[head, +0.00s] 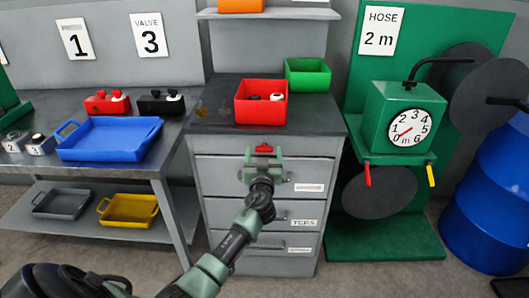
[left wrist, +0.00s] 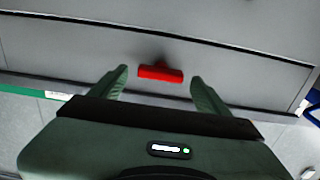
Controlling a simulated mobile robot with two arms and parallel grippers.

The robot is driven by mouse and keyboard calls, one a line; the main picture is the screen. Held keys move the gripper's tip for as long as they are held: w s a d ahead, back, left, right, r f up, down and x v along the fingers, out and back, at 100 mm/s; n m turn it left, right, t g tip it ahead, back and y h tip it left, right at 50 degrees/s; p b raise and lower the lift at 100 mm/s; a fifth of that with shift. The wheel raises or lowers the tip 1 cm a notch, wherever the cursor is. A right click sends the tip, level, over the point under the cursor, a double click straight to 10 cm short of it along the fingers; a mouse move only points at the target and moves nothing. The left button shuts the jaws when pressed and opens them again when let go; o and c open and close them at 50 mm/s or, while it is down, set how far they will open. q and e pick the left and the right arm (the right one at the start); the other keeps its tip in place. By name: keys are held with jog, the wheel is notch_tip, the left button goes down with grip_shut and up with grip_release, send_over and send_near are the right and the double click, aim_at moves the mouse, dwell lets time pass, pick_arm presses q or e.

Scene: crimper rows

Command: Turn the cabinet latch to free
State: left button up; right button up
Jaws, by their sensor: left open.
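The cabinet (head: 215,165) is grey with several drawers and stands in the middle of the head view. Its latch (head: 264,148) is a small red bar near the top of the front, just under the worktop. In the left wrist view the latch (left wrist: 160,73) looks like a red bar lying crosswise, with a dark pivot behind it. My left gripper (head: 264,155) is open in front of the cabinet. In the left wrist view the latch shows between the two fingertips of the left gripper (left wrist: 158,80), with a gap on each side. My right gripper is not in view.
A red bin (head: 262,112) with small parts and a green bin (head: 308,84) stand on the cabinet top. A bench with a blue tray (head: 110,150) is at left. A green hose stand (head: 385,240) and a blue barrel (head: 490,210) are at right.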

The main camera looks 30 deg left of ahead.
pick_arm(q)
jog(key=shift+w, duration=0.1)
jog(key=c, duration=1.4)
jog(key=shift+m, duration=0.4)
jog(key=m+b, duration=0.1)
jog(key=m, duration=0.2)
jog(key=shift+f+b, duration=0.15)
jog(key=shift+b, duration=0.2)
jog(key=m, duration=0.4)
jog(key=shift+w+d+m+b, duration=0.1)
jog(key=shift+m+b, duration=0.2)
jog(key=m, duration=0.4)
jog(key=m+p, duration=0.1)
jog(key=m, duration=0.4)
jog(key=shift+d+f, duration=0.1)
jog(key=shift+f, duration=0.05)
jog(key=shift+m, duration=0.5)
